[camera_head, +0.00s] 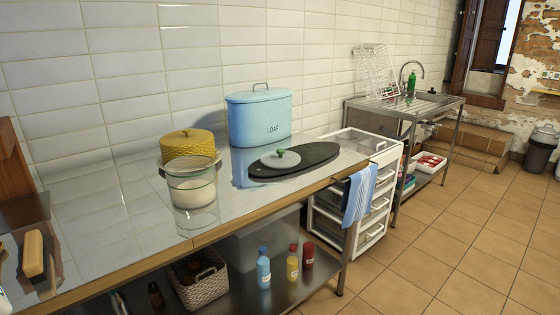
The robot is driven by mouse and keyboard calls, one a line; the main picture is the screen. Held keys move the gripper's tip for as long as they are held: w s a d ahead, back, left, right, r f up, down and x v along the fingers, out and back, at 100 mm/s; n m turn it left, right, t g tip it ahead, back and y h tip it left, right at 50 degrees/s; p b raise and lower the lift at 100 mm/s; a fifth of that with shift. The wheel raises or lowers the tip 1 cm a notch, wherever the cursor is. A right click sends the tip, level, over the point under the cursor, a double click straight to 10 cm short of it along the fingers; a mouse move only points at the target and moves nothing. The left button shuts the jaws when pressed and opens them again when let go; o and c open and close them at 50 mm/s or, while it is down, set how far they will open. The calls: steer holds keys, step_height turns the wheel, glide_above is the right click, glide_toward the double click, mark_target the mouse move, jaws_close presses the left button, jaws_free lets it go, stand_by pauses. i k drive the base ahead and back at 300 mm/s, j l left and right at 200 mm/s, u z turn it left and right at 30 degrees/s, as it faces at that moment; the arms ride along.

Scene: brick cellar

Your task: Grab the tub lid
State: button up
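A round grey lid with a green knob (282,160) lies flat on a dark oval board (322,158) on the counter. A clear glass tub with a greenish rim (191,182) stands to the left of it, nearer the counter's front edge, and holds something white. I see no lid on this tub. A light-blue bin marked LOAF (262,117) stands behind the grey lid, with its own handled lid on. My gripper is not in view.
A yellow textured pot with a lid (188,146) stands behind the glass tub. A blue-striped towel (359,194) hangs at the counter's right end, by a white drawer unit (379,210). Bottles and a basket (203,287) sit on the shelf below. The tiled floor at right is clear.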

mark_target(279, 159)
steer(key=i+l+u, duration=0.1)
steer(key=i+l, duration=0.15)
steer(key=i+l+u, duration=0.1)
steer(key=i+l, duration=0.15)
steer(key=i+l+u, duration=0.1)
steer(key=l, duration=0.35)
steer(key=i+l+u, duration=0.1)
steer(key=i+l, duration=0.25)
steer(key=i+l+u, duration=0.1)
steer(key=l, duration=0.25)
steer(key=i+l+u, duration=0.1)
steer(key=i+l, duration=0.2)
steer(key=i+l+u, duration=0.1)
steer(key=l, duration=0.4)
steer(key=i+l, duration=0.25)
steer(key=i+l+u, duration=0.1)
steer(key=i, duration=0.35)
steer(key=l, duration=0.1)
